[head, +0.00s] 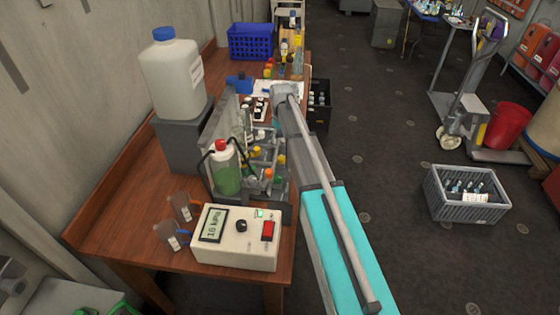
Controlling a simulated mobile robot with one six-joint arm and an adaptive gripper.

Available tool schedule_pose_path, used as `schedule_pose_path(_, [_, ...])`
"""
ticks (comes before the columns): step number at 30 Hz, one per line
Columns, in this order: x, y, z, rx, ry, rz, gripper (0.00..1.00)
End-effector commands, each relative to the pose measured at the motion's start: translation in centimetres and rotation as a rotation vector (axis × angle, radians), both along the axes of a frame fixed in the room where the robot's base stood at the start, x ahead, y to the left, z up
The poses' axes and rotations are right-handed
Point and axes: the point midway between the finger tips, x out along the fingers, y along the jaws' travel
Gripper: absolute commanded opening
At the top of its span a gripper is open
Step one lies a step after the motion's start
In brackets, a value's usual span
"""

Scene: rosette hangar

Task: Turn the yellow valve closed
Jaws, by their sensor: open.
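I cannot make out a yellow valve for certain in the head view. Small yellow parts show among the bottles in the grey rack (284,196) on the wooden bench (140,232), and more small yellow and orange items (269,68) stand at the bench's far end. They are too small to tell apart. My arm reaches forward along the bench's right side, and its far part covers some of the bench top. My gripper is not visible.
A white jug (175,80) with a blue cap stands on a grey block. A pressure box (238,238) reading 10 kPa and two brown beakers are at the near end. A blue basket (250,42) stands far back. A grey crate (468,208) is on the floor at right.

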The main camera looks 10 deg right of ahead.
Motion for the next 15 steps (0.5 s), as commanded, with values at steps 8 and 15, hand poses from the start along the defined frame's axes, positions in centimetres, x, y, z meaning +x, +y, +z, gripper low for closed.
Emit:
schedule_pose_path(8, [0.0, 0.0, -2.6, 0.0, 0.0, -0.001, 0.82])
schedule_pose_path(15, [0.0, -0.1, -4.5, 0.0, 0.0, -0.001, 0.82])
